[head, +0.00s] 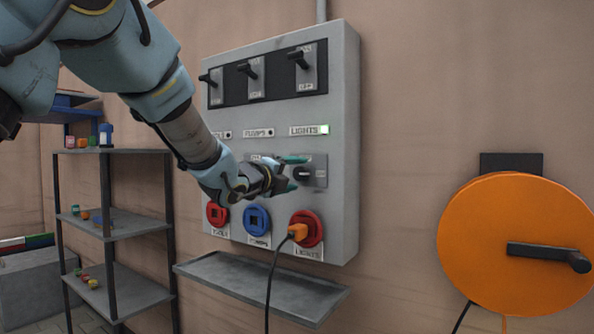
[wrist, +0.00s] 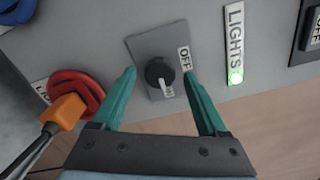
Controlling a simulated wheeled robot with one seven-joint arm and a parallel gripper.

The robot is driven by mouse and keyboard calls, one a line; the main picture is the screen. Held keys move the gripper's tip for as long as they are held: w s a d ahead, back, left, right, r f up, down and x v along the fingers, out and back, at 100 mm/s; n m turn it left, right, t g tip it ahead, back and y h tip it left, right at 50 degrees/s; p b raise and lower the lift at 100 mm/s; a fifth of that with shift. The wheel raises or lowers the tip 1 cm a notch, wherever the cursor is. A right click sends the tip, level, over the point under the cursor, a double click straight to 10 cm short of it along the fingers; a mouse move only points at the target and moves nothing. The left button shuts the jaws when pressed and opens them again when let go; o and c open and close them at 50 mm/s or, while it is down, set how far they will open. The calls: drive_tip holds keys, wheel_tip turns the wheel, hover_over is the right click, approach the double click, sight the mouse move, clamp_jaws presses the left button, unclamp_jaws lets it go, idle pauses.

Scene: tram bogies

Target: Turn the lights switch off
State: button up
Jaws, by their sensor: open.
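The lights rotary switch (wrist: 158,72) is a black knob on a grey plate, between my fingers in the wrist view. Its white pointer is toward the ON label; OFF is printed at the plate's right edge. In the head view its plate (head: 320,171) sits below the LIGHTS label, partly hidden by my gripper (head: 292,172). My gripper (wrist: 160,75) is open, with one teal finger on each side of the knob; contact cannot be told. The LIGHTS lamp (wrist: 236,77) glows green, also in the head view (head: 324,129).
The grey wall panel (head: 346,130) has three black levers on top; the right one (head: 299,59) is in the lights column. Red and blue sockets are below, with an orange plug (head: 297,231) and cable. A ledge (head: 262,288) juts out underneath. An orange reel (head: 515,225) is right, shelves (head: 125,228) left.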

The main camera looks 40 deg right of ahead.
drive_tip(key=shift+w+d, duration=0.15)
drive_tip(key=shift+d, duration=0.55)
drive_tip(key=shift+c, duration=0.3)
clamp_jaws()
